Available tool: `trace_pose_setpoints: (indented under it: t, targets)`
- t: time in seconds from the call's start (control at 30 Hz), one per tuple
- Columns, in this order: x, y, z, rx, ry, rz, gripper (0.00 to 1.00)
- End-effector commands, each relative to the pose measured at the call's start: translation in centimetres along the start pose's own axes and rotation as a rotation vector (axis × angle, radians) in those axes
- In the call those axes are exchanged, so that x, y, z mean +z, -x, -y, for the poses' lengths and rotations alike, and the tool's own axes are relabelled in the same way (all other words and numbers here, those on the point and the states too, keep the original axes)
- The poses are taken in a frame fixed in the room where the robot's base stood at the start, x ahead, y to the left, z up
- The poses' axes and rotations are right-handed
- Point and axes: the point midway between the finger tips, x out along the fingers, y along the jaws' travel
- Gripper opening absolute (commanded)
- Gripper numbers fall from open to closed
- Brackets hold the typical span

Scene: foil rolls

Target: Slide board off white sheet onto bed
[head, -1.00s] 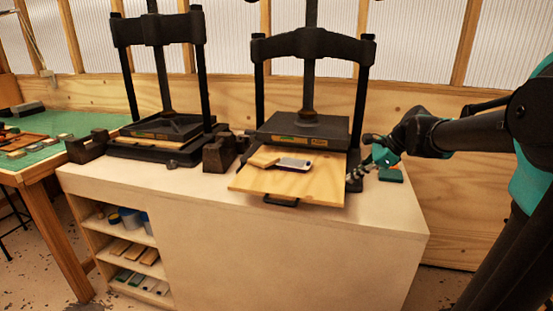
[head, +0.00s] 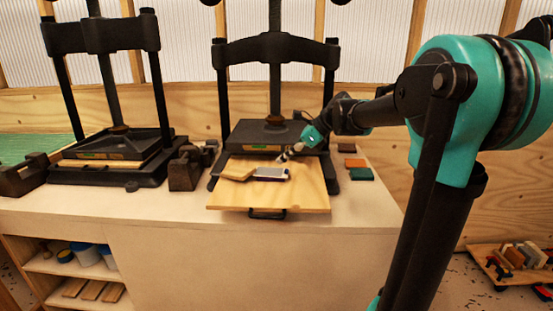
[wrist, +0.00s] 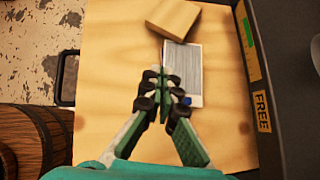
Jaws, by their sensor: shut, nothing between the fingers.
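A small pale wooden board (head: 238,169) lies at the left end of a white-edged grey sheet (head: 271,174). Both are on the plywood bed (head: 290,196) that sticks out of the right-hand press. In the wrist view the board (wrist: 172,17) is at the top, and the sheet (wrist: 184,68) runs down from its lower edge; whether they overlap is hard to tell. My gripper (wrist: 160,76) is shut and empty, its tips at the sheet's left edge, short of the board. In the head view my gripper (head: 284,157) reaches in from the right; contact with the sheet is unclear.
The press's dark platen (head: 268,134) stands close behind the sheet. A black handle (head: 267,213) is on the bed's front edge. Small coloured blocks (head: 356,163) lie to the right on the counter. A second press (head: 110,150) stands left. The front of the bed is bare.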

Motion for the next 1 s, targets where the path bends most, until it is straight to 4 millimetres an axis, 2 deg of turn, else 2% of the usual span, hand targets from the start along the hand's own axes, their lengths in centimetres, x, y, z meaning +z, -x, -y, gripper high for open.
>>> trace_pose_setpoints:
  t: [0.1,0.4,0.63,1.0]
  targets:
    - [0.0,-2.5,-0.1,0.002,0.003,0.0,0.0]
    - [0.2,-8.1,-0.1,0.002,0.003,-0.001,0.0]
    - [2.3,-10.0,-0.1,0.001,0.002,0.0,0.0]
    - [2.8,-10.4,0.0,0.0,0.001,0.0,0.0]
